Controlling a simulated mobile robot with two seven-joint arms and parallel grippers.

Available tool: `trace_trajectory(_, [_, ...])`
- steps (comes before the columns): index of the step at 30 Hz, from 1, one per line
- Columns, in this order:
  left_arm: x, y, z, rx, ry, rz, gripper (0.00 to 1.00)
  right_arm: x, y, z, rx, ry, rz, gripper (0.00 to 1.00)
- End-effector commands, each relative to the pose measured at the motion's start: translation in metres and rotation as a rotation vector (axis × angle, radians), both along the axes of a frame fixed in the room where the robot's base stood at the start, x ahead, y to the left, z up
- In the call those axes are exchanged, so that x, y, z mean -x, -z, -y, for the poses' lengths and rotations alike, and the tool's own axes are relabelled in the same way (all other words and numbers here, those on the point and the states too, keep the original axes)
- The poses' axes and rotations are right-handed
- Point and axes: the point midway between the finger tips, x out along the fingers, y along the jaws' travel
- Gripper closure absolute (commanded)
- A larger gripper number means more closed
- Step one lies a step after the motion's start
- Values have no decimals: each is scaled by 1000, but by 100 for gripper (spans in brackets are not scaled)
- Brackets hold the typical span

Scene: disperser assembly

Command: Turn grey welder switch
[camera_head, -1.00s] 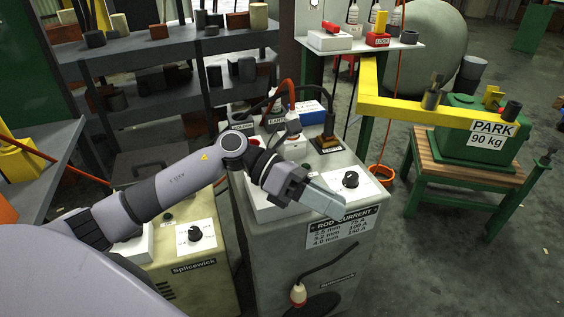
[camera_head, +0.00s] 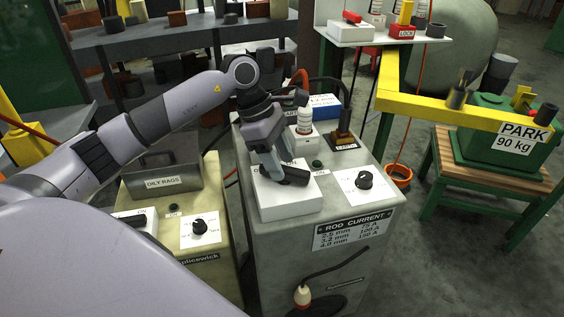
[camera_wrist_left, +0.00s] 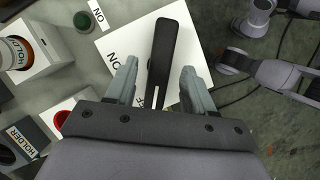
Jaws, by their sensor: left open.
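The grey welder (camera_head: 345,213) stands in the middle of the head view, with a "ROD CURRENT" label on its front. Its switch is a black lever (camera_head: 296,176) on a white plate (camera_head: 287,203) on the welder's top. In the left wrist view the black lever (camera_wrist_left: 168,42) lies over the white plate (camera_wrist_left: 113,48), which bears "ON" and partly hidden "OFF" lettering. My left gripper (camera_head: 276,172) is open and points down over the switch. In the left wrist view its fingers (camera_wrist_left: 160,80) are on either side of the lever's near part, with gaps visible. My right gripper is out of view.
A black rotary knob (camera_head: 364,180) sits on the welder to the right of the switch. A red-and-white part (camera_head: 302,120) stands behind it. The yellowish machine (camera_head: 208,272) with its own knob is at left. A yellow beam (camera_head: 430,111) crosses at right.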

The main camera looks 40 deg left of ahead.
Motion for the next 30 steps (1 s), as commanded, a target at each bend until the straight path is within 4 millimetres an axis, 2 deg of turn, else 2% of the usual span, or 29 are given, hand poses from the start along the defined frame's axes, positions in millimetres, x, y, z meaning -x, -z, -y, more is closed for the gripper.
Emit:
trace_trajectory(4, [-1, 9, 4, 2, 0, 0, 47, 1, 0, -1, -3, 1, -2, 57])
trace_trajectory(11, [-1, 10, 5, 2, 0, 1, 47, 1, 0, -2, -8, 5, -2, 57])
trace_trajectory(12, [-1, 10, 5, 2, 0, 1, 50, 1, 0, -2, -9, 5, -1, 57])
trace_trajectory(14, [-1, 10, 5, 2, 0, 1, 70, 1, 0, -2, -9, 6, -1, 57])
trace_trajectory(15, [-1, 10, 5, 2, 0, 1, 83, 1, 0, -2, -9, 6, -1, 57])
trace_trajectory(17, [-1, 10, 5, 2, 0, 1, 100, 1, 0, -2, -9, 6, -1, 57])
trace_trajectory(25, [-1, 10, 5, 2, -17, 1, 100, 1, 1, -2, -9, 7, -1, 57])
trace_trajectory(30, [0, 10, 4, 0, -85, 2, 100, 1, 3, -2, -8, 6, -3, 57])
